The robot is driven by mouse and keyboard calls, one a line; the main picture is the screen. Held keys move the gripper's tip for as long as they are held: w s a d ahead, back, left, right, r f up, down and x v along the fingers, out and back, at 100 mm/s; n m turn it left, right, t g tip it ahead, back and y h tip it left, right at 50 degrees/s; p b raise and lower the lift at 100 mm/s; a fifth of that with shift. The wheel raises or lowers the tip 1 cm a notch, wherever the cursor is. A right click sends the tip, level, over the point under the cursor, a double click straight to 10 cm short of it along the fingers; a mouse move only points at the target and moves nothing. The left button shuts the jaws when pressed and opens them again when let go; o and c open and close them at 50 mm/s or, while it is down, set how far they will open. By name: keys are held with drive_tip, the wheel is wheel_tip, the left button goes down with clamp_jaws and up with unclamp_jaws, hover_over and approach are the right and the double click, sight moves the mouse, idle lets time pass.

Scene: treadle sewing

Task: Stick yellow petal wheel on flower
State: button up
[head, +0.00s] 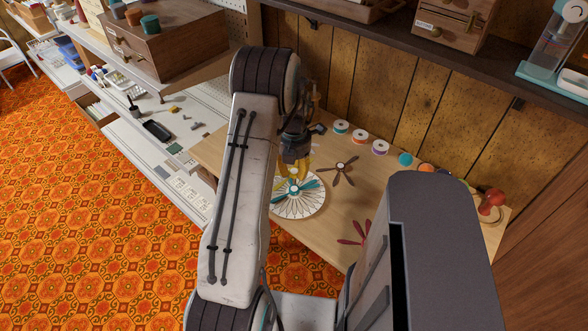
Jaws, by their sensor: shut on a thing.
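My gripper (295,165) is at the far end of my arm, over the left part of the wooden table. It is shut on the yellow petal wheel (283,171), which is partly hidden by the gripper and arm. Right below is the flower: a white, ribbed round base (297,208) with teal petals (307,186) on it. The yellow wheel looks close above the flower's middle; I cannot tell whether they touch. The flower's left side is hidden by my arm.
A brown petal wheel (339,172) lies right of the flower, and a dark red one (357,234) lies nearer, partly hidden. Several thread spools (359,137) line the table's back by the wood wall. A red pincushion-like object (491,202) stands far right. Bare tabletop (325,222) lies between.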

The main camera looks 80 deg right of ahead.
sight(294, 188)
drive_tip(key=shift+f+b, duration=1.85)
drive_tip(key=shift+f, duration=1)
drive_tip(key=shift+w, duration=0.1)
